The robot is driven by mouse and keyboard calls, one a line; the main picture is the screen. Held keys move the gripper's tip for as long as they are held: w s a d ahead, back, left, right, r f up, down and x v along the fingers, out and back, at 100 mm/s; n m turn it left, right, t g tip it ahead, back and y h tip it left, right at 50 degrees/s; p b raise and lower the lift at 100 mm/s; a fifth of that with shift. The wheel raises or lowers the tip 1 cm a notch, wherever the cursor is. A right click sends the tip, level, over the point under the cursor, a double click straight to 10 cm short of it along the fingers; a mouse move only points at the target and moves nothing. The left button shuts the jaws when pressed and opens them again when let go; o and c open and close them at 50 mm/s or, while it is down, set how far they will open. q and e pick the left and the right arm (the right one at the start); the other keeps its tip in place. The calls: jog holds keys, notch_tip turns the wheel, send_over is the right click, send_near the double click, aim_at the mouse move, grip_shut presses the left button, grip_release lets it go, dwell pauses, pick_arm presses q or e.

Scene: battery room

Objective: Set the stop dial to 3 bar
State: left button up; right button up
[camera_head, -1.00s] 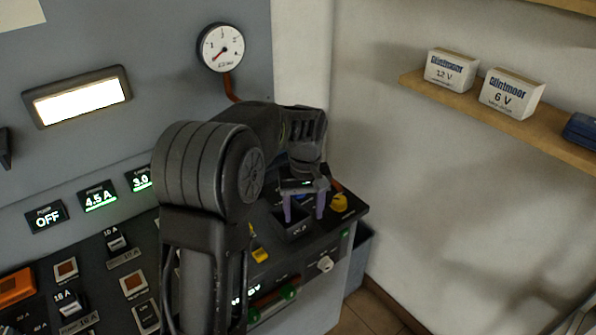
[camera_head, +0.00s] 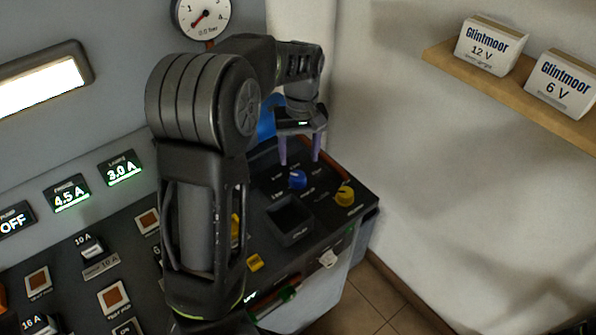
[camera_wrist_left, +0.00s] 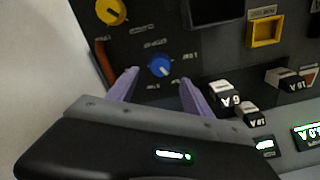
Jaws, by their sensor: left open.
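A blue dial (camera_head: 298,180) sits on the dark sloping panel, with small printed marks around it that are too small to read. It also shows in the left wrist view (camera_wrist_left: 160,67). A yellow dial (camera_head: 345,195) is to its right; the left wrist view shows it at the upper left (camera_wrist_left: 111,11). I cannot tell by label which one is the stop dial. My left gripper (camera_head: 300,161) is open and empty, its purple fingers just by the blue dial. In the left wrist view its fingertips (camera_wrist_left: 159,76) lie either side of the blue dial, with no visible grip.
A round gauge (camera_head: 203,15) on the wall reads 0.0 bar. A square recess (camera_head: 289,220) lies in front of the blue dial. Switches and lit displays (camera_head: 122,168) fill the panel's left. A shelf (camera_head: 510,88) with two boxes is on the right wall.

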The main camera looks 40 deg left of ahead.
aim_at(298, 176)
pick_arm(q)
notch_tip(298, 176, down, 8)
jog(key=shift+s+r+p, duration=0.1)
jog(key=shift+r+p, duration=0.05)
jog(key=shift+p, duration=0.15)
grip_shut()
dwell(0.7)
